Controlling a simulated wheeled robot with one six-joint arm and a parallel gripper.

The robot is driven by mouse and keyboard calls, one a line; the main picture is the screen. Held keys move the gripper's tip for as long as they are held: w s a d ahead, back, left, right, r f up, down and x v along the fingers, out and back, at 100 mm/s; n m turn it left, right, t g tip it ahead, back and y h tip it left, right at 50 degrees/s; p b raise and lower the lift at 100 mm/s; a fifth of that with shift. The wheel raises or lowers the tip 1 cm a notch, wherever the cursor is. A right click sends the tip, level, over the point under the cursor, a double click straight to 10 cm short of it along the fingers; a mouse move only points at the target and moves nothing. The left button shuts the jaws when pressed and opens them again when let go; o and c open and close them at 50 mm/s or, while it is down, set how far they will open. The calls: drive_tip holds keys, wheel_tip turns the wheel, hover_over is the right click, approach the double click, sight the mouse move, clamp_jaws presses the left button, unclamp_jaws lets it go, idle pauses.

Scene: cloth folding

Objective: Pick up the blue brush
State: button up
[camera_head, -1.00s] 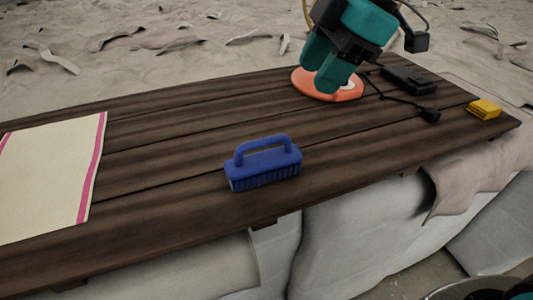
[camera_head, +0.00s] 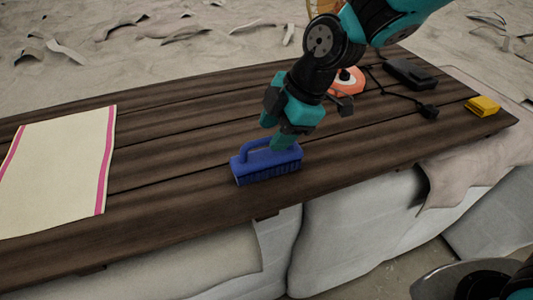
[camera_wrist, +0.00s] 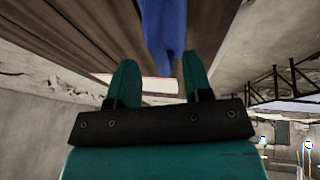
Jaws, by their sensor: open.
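The blue brush (camera_head: 266,168) stands upright on its bristles on the dark wooden table, with its loop handle on top. My gripper (camera_head: 276,146) is at the handle, seen from the head, and partly covers its right part. In the wrist view the two teal fingers of my gripper (camera_wrist: 160,82) are spread apart. The blue brush (camera_wrist: 164,30) shows beyond and between the fingertips there, closer to the right finger. I cannot tell whether a finger touches the handle.
A cream cloth with pink stripes (camera_head: 60,170) lies flat on the left of the table (camera_head: 180,182). An orange round object (camera_head: 348,80), a black device with a cable (camera_head: 410,73) and a yellow block (camera_head: 482,106) are at the right. Planks between cloth and brush are clear.

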sight(269, 138)
drive_tip(key=shift+p+x, duration=0.45)
drive_tip(key=shift+x, duration=1.2)
clamp_jaws()
drive_tip(key=shift+r, duration=0.1)
drive_tip(key=shift+a, duration=0.1)
wheel_tip(269, 138, up, 20)
drive_tip(key=b, duration=0.4)
drive_tip(key=shift+s, duration=0.1)
